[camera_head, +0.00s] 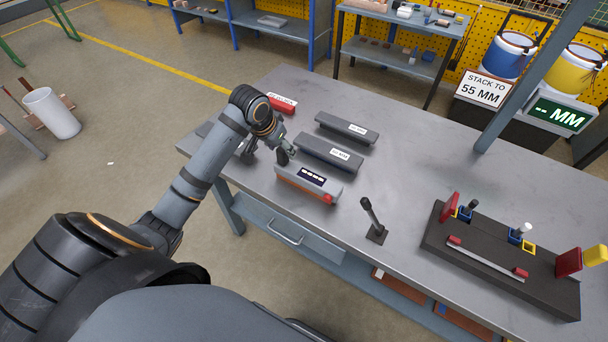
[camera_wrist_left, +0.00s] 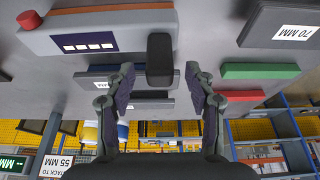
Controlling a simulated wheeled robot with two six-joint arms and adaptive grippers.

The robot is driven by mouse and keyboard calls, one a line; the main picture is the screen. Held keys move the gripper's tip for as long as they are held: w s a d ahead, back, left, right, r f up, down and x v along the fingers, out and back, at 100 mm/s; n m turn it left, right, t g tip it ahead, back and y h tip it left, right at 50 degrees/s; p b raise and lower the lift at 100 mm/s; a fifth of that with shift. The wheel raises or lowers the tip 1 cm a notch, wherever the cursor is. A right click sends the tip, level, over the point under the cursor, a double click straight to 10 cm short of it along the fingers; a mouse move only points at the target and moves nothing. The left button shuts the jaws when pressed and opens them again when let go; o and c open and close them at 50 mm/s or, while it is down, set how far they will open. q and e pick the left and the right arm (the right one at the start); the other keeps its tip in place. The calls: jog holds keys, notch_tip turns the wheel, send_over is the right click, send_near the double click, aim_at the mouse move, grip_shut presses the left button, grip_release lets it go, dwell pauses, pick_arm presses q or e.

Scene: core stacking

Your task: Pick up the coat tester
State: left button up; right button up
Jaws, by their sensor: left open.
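The coat tester appears to be the grey box (camera_head: 308,186) with an orange stripe, a dark display and a red button, lying near the table's front edge. It also shows upside down at the top of the left wrist view (camera_wrist_left: 75,40). A black upright block (camera_wrist_left: 159,58) stands near its button-free end; I cannot tell whether it is attached. My left gripper (camera_head: 268,153) is at that end of the box. In the left wrist view its fingers (camera_wrist_left: 160,90) are spread apart, with the black block showing between them and nothing gripped. My right gripper is not in view.
Two dark labelled bars (camera_head: 347,128) (camera_head: 328,153) lie behind the tester, with a red block (camera_head: 282,104) farther back. A green block (camera_wrist_left: 260,71) and a 70 MM block (camera_wrist_left: 285,28) show in the left wrist view. A black stand (camera_head: 374,220) and a dark fixture (camera_head: 500,262) are to the right.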

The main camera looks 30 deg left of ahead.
pick_arm(q)
jog(key=shift+w+f, duration=0.3)
jog(key=shift+f, duration=0.35)
grip_shut()
jog(key=shift+r, duration=0.1)
